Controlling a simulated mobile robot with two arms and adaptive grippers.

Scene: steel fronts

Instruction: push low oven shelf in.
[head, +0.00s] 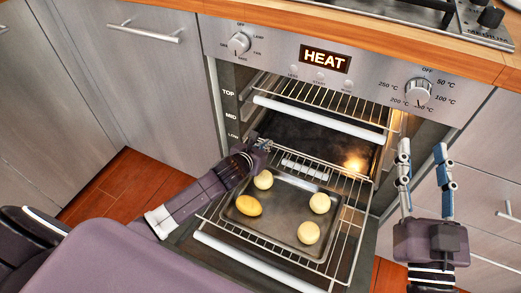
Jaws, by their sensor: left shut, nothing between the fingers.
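The low oven shelf (350,232) is a wire rack pulled well out of the oven, with a pale bar (245,258) along its front. A dark metal baking tray (270,243) lies on it. The tray holds several pale round pieces, such as one bun (308,232), and a yellow oval piece (248,205). My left gripper (265,144) is shut and empty, over the back left part of the rack near the oven opening; I cannot tell whether it touches. My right gripper (422,150) is open and empty, its fingers pointing up, right of the rack.
The oven door is folded down under the rack. An upper wire shelf (330,97) with a pale front bar (316,118) sticks partly out above. The control panel (372,72) reads HEAT. Steel cabinet fronts stand on both sides; wooden floor (126,183) shows at left.

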